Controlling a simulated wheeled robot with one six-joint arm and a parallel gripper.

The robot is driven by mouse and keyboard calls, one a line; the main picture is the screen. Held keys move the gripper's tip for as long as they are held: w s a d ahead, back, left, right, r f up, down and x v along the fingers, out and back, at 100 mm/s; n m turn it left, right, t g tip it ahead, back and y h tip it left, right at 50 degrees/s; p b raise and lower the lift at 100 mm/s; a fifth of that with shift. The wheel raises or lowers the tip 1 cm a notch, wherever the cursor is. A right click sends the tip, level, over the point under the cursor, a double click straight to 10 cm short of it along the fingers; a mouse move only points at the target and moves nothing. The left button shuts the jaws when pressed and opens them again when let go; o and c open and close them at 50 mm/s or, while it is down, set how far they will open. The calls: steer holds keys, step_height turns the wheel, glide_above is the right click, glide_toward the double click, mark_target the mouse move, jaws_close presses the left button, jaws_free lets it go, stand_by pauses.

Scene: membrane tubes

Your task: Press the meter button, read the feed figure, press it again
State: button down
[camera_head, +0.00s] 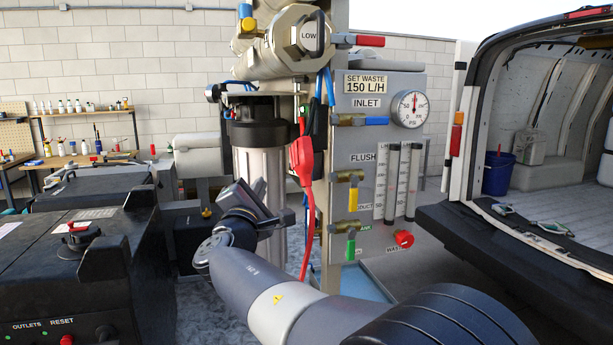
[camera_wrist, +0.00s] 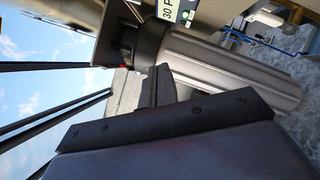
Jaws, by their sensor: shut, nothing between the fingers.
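I cannot pick out the meter's button or a feed figure in either view. In the wrist view, a pale panel (camera_wrist: 172,10) with cut-off lettering "30 P" and a small green patch shows at the top edge. I cannot tell whether it is the meter. In the head view, a small green-lit spot (camera_head: 302,109) shows beside the black-capped filter housing, partly hidden by a red clip (camera_head: 302,158). My gripper (camera_wrist: 157,78) is shut and empty. In the wrist view its dark fingers show in front of the clear filter housing (camera_wrist: 235,72); contact cannot be judged.
The grey panel (camera_head: 375,82) on the right carries a "SET WASTE 150 L/H" label, a pressure gauge (camera_head: 409,109), flow tubes (camera_head: 391,183) and coloured valve handles. A red cable hangs before the frame. Black cases (camera_head: 75,250) stand left; an open van (camera_head: 540,190) stands right.

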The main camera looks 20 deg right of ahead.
mark_target(306, 174)
steer(key=w+d+b, duration=0.1)
steer(key=w+d, duration=0.2)
steer(key=d, duration=0.5)
steer(key=shift+w, duration=0.15)
steer(key=shift+d, duration=0.1)
stand_by(1.9)
steer(key=shift+w+d+b, duration=0.15)
steer(key=shift+d+b, duration=0.2)
steer(key=shift+b, duration=0.2)
steer(key=shift+w+d+b, duration=0.15)
steer(key=shift+d+b, duration=0.15)
steer(key=shift+d, duration=0.05)
stand_by(0.4)
steer(key=shift+a, duration=0.1)
steer(key=shift+s+a, duration=0.35)
steer(key=shift+a, duration=0.3)
